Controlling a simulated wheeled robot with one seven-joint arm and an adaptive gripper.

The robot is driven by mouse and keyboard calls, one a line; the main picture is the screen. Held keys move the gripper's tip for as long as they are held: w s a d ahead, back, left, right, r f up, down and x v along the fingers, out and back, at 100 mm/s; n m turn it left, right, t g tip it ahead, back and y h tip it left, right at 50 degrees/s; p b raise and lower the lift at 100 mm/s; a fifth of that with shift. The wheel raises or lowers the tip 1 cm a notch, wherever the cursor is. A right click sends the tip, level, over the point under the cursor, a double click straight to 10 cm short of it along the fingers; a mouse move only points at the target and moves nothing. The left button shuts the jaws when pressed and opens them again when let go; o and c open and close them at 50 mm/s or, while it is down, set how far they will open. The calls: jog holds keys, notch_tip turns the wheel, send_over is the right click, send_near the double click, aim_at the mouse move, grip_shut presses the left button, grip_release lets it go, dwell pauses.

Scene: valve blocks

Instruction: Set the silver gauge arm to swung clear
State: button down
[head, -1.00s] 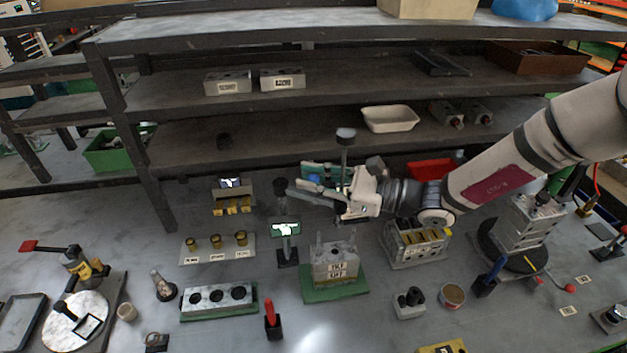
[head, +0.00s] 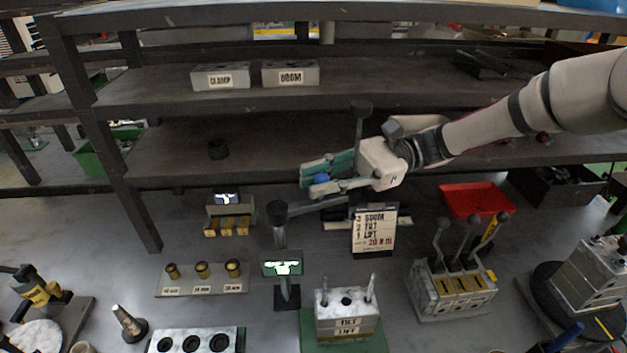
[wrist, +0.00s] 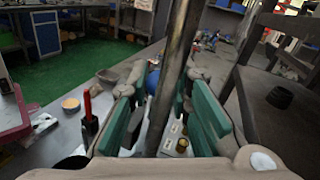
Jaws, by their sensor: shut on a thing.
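The silver gauge arm (head: 312,206) reaches out to the right from the dark cap of a short post (head: 278,222). An upright rod with a dark knob (head: 361,108) rises at its outer end, by my gripper. My gripper (head: 322,178) has green finger pads and is shut on this upright rod. In the wrist view the metal rod (wrist: 175,70) passes between the two pads (wrist: 160,110). A blue round part shows between the pads. The rod's lower end is partly hidden behind the fingers.
A sign card (head: 375,230) stands just below my gripper. A lever block (head: 453,288) and a red tray (head: 474,201) are to the right. Shelves (head: 250,140) rise behind the bench.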

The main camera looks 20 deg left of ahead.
jog(key=shift+w+a+f+n+g+h+b, duration=0.15)
jog(key=shift+w+a+n+g+h+b, duration=0.1)
jog(key=shift+w+n+g+h+b, duration=0.25)
jog(key=shift+w+a+n+g+h+b, duration=0.1)
jog(key=shift+a+n+g+h+b, duration=0.2)
jog(key=shift+n+g+h+b, duration=0.5)
jog(key=shift+r, duration=0.2)
jog(key=c, duration=1.4)
grip_release()
jog(key=shift+c, duration=0.2)
